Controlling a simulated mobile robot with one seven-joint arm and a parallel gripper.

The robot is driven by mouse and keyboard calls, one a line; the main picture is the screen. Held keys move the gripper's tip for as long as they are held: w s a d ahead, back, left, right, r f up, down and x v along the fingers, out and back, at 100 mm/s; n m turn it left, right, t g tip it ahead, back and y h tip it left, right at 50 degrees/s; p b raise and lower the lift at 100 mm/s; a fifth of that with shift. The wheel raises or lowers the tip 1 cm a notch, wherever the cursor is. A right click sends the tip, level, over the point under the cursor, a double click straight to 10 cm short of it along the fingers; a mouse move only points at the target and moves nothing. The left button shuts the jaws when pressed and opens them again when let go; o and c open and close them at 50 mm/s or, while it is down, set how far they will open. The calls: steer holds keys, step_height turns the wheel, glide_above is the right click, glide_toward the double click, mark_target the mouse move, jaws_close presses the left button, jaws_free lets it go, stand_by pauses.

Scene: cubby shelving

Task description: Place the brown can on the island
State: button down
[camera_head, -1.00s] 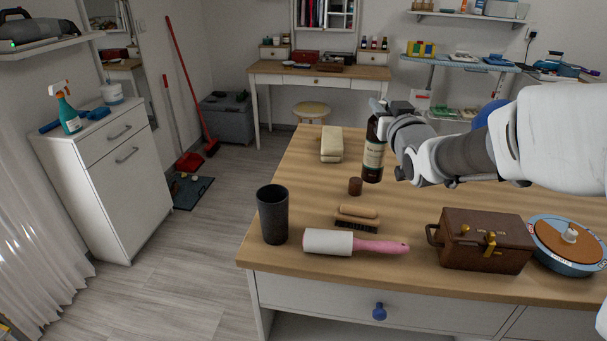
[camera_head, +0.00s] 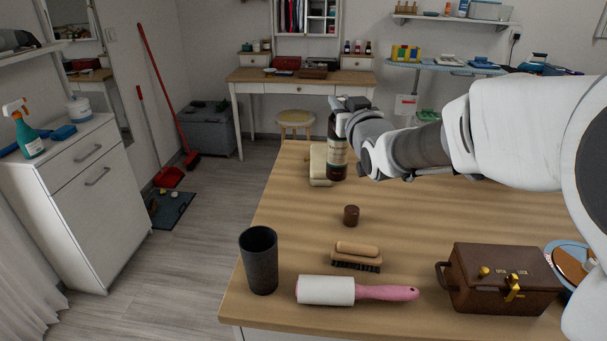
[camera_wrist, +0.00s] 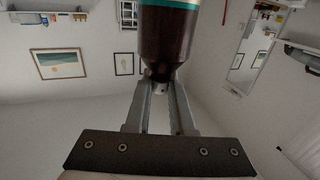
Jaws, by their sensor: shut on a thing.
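A dark brown, bottle-shaped container (camera_head: 338,155) with a pale label hangs upright below my gripper (camera_head: 350,104) in the head view. My gripper is shut on its narrow neck; the wrist view shows the fingers (camera_wrist: 162,88) around the neck and the dark body (camera_wrist: 166,38) beyond. It is over the wooden-topped island (camera_head: 420,215), overlapping a folded cream cloth; whether its base touches the top cannot be told. A small brown cylinder (camera_head: 351,215) stands apart on the island, nearer the front.
The island also bears a cream cloth (camera_head: 319,175), black cup (camera_head: 259,260), brush (camera_head: 357,256), lint roller (camera_head: 330,290), brown box (camera_head: 503,278) and, partly hidden, a blue round container (camera_head: 566,262). Clear wood lies right of the small cylinder. A stool (camera_head: 295,120) stands behind.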

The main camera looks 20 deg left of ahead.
steer(key=s+a+f+b, duration=0.1)
steer(key=s+a+f, duration=0.4)
steer(key=a+f, duration=0.3)
steer(key=shift+a+f, duration=0.35)
steer(key=shift+f, duration=0.6)
steer(key=shift+w+f+b, duration=0.1)
steer(key=shift+f+b, duration=0.15)
steer(key=shift+b, duration=0.3)
steer(key=c, duration=0.8)
jaws_free()
steer(key=shift+o, duration=0.2)
steer(key=shift+r, duration=0.1)
